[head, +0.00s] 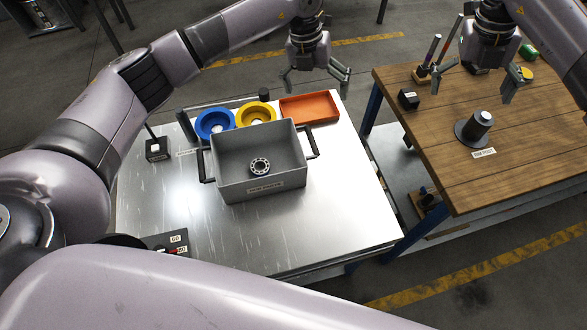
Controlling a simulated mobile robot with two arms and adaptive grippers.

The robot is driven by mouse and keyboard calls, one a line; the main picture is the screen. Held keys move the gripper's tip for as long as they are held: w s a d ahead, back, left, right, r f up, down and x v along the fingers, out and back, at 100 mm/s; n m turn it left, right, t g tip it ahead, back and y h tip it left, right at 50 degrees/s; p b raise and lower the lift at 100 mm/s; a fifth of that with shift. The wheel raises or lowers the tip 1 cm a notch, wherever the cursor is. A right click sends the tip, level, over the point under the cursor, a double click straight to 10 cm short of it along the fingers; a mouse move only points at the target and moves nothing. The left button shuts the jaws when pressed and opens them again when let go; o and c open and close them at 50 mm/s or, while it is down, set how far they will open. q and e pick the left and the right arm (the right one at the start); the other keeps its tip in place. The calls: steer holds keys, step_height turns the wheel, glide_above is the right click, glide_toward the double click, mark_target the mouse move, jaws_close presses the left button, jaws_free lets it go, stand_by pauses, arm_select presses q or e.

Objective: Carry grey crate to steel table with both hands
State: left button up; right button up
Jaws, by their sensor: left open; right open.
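The grey crate (263,188) stands upright on the steel table (335,222), with a black handle on its left side and another on its right. A ring-shaped bearing (260,166) lies inside it. My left gripper (316,86) is open and empty, above the table's back edge near the orange tray, apart from the crate. My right gripper (482,86) is open and empty, above the wooden bench (440,165) to the right. Neither gripper touches the crate.
Behind the crate are a blue bowl (203,128), a yellow bowl (243,115) and an orange tray (309,109). A small black box (156,150) is at left. A flanged shaft (477,128) stands on the bench. The steel table's front right is clear.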

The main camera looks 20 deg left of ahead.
steer(key=shift+r+p, duration=1.2)
steer(key=shift+r, duration=1.3)
steer(key=shift+s+f, duration=0.1)
